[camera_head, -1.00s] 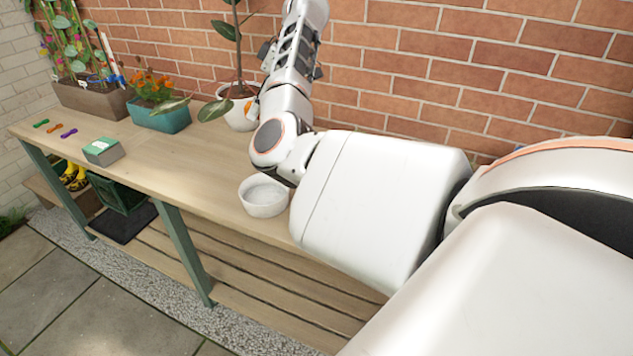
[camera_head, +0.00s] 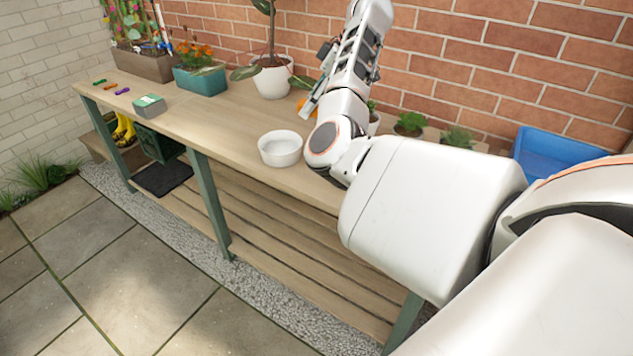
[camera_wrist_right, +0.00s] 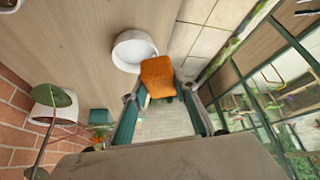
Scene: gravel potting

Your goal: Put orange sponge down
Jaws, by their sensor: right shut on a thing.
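The orange sponge (camera_wrist_right: 157,76) is between the two fingers of my right gripper (camera_wrist_right: 163,100) in the right wrist view, and the gripper is shut on it. In that view the sponge overlaps the edge of the white bowl (camera_wrist_right: 133,50); I cannot tell its height above the bench. In the head view only a bit of the orange sponge (camera_head: 305,108) shows beside my right gripper (camera_head: 311,99), mostly hidden by my arm. The white bowl (camera_head: 280,149) stands on the wooden bench (camera_head: 215,118), left of my arm. My left gripper is not in view.
A white pot with a plant (camera_head: 272,78), a teal planter (camera_head: 201,80) and a brown planter (camera_head: 144,66) line the wall. A green-topped block (camera_head: 148,105) lies left. Small green plants (camera_head: 410,123) and a blue crate (camera_head: 550,152) are right. The bench's middle is clear.

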